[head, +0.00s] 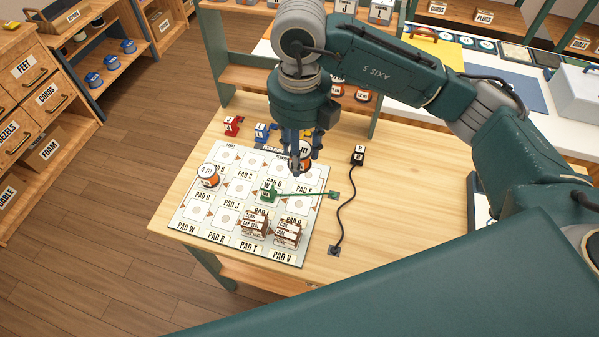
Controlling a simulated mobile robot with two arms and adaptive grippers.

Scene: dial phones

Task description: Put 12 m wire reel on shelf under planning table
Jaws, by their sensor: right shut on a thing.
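My right gripper (297,168) points down over the far right part of the pad board and is shut on a reel (305,151) with a white top and orange side. The fingers hide much of its label; only an "m" shows. The reel is at or just above the board; I cannot tell which. Another white-topped orange reel (208,175) stands on the board's left side. The planning table (400,205) is light wood. A shelf (262,277) shows below its front edge. My left gripper is not in view.
The pad board (190,214) also holds a green piece (268,193) and brown labelled boxes (289,232). Red (232,126) and blue (262,132) pieces stand behind it. A black plug with a cord (357,156) lies to the right. Floor (110,190) is clear at left.

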